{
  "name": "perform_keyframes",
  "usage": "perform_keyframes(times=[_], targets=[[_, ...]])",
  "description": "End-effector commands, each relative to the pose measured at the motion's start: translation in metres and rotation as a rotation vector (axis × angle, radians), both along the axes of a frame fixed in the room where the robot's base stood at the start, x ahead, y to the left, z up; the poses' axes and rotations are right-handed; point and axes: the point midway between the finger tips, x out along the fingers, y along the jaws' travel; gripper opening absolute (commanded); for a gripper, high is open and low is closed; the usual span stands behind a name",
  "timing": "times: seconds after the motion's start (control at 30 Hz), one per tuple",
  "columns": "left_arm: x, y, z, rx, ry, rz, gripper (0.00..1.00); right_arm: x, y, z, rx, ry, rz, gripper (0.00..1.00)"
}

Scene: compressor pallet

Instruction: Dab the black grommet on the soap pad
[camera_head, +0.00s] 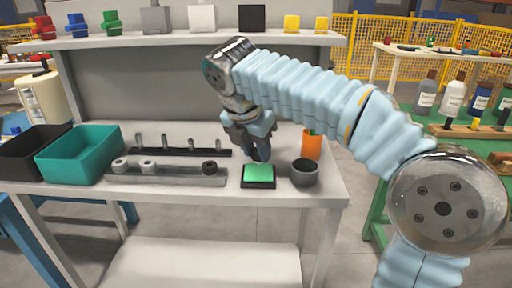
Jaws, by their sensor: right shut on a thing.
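My right gripper (260,154) is right over the green soap pad (258,170), which sits in a black tray near the bench's front edge. It is shut on a small dark thing, likely a black grommet, mostly hidden between the fingers. Whether it touches the pad I cannot tell. Another black grommet (209,167) sits on the grey front rail (165,179), left of the pad. My left gripper is not in view.
Two pale rings (120,165) sit on the same rail. Behind it is a black rail with upright pegs (165,143). A dark grey cup (304,173) and an orange cup (312,146) stand close right of the pad. A teal bin (80,156) stands at left.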

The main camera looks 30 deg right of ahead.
Motion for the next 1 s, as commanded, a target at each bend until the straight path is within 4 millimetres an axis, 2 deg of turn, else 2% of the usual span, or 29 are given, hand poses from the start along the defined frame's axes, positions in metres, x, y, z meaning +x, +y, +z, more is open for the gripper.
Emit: perform_keyframes(times=[0.03, 0.3, 0.5, 1.0], targets=[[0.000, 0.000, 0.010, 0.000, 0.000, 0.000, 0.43, 0.000, 0.000, 0.010, 0.000, 0.000, 0.000, 0.05], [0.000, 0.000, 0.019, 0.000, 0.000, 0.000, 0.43, 0.000, 0.000, 0.031, 0.001, -0.001, -0.001, 0.05], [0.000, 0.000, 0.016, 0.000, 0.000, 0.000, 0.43, 0.000, 0.000, 0.045, -0.001, -0.001, -0.001, 0.05], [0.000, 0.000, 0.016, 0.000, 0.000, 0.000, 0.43, 0.000, 0.000, 0.050, 0.000, 0.000, 0.000, 0.05]])
